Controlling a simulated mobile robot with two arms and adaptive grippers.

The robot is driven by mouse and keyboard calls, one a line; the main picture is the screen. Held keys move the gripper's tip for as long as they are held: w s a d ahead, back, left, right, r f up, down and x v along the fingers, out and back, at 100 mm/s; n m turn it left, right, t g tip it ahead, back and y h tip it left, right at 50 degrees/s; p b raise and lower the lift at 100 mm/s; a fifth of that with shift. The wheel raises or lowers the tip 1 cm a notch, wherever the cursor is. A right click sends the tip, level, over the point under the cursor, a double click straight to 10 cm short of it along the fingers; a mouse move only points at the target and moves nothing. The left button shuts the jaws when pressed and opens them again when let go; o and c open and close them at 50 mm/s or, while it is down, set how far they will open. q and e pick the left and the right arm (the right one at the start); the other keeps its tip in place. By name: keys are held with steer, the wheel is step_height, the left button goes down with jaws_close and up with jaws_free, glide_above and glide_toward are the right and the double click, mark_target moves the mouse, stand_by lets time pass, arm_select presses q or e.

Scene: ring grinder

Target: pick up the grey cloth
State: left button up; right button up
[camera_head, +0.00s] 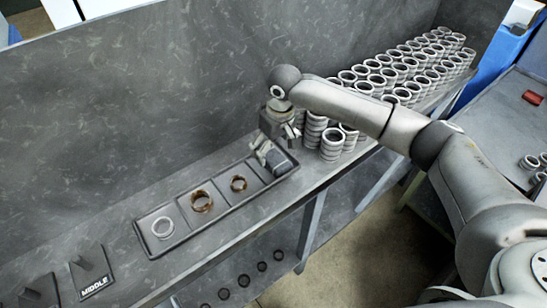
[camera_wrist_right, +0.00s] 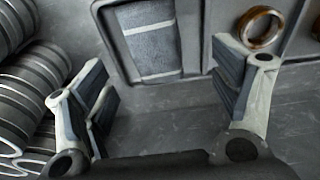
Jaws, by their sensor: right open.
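The grey cloth (camera_wrist_right: 152,50) is a blue-grey folded piece with pale stripes, lying in an end compartment of the dark tray (camera_wrist_right: 118,56). In the head view the cloth (camera_head: 284,163) shows partly beside my right gripper (camera_head: 266,158), in the tray's right-end compartment (camera_head: 299,172). In the wrist view my right gripper (camera_wrist_right: 168,92) is open and empty. Its two fingers are spread, with the cloth beyond them and bare bench between them. I cannot tell from these views how far the fingertips are above the tray. My left gripper is not in view.
Stacks of metal rings (camera_head: 332,145) stand close to the right of the gripper. Two brown rings (camera_head: 202,202) and a light ring (camera_head: 162,228) lie in the other tray compartments. A wall (camera_head: 130,100) rises behind the bench. A "MIDDLE" sign (camera_head: 92,284) stands at lower left.

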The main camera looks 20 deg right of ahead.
mark_target(274, 157)
steer(key=f, duration=0.1)
steer(key=f+p, duration=0.1)
steer(key=f, duration=0.1)
steer(key=shift+w+d+f, duration=0.2)
steer(key=shift+w+f, duration=0.1)
steer(key=shift+f, duration=0.05)
steer(key=shift+w+f, duration=0.1)
steer(key=shift+f, duration=0.35)
steer(key=shift+c, duration=1.1)
steer(key=c, duration=0.5)
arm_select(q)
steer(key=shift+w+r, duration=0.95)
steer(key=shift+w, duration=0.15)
arm_select(e)
steer(key=shift+c, duration=1.3)
